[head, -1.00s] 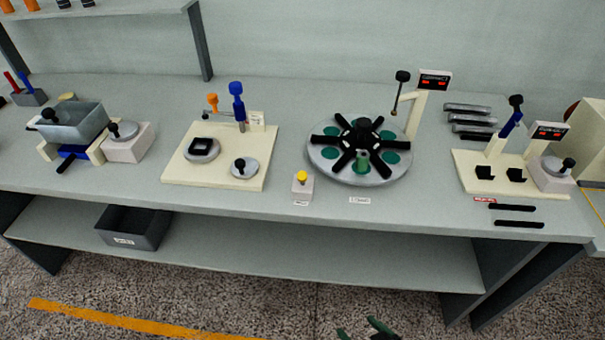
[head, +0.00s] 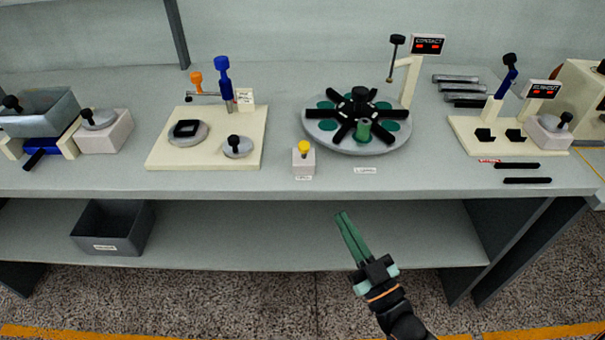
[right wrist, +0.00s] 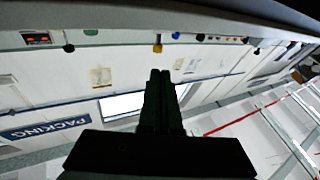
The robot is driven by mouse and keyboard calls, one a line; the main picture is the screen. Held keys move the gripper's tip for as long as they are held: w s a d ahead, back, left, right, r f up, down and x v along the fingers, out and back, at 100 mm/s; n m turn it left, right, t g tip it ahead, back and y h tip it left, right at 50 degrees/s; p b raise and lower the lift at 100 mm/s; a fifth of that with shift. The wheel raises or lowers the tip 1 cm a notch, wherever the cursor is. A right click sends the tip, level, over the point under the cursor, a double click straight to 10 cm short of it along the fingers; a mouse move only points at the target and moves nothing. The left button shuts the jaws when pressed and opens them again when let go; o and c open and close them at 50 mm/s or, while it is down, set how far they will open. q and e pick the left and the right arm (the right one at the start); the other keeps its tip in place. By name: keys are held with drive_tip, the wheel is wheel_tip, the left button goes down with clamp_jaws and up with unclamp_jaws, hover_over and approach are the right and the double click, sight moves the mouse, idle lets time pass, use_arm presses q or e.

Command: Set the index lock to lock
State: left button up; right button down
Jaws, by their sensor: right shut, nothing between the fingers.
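A small pale block with a yellow knob (head: 304,158) stands at the bench's front edge; its label is too small to read, so I cannot tell for sure that it is the index lock. Behind it to the right is a round grey turntable (head: 313,134) with black spokes and green discs. My right gripper (head: 343,215) is shut and empty, in front of and below the bench edge, to the right of the knob. Its closed fingers also show in the right wrist view (right wrist: 160,85). My left gripper is out of view.
The bench (head: 420,182) has a clear front strip right of the turntable. A pale press board (head: 205,160) stands left, a checkout station (head: 470,140) right. A contact display (head: 428,44) rises behind the turntable. A grey bin (head: 110,230) sits on the lower shelf.

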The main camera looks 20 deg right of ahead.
drive_tip(key=shift+r, duration=0.25)
drive_tip(key=shift+d, duration=0.1)
approach(306, 151)
drive_tip(key=x, duration=0.6)
drive_tip(key=shift+w+p, duration=0.4)
drive_tip(key=shift+w, duration=0.05)
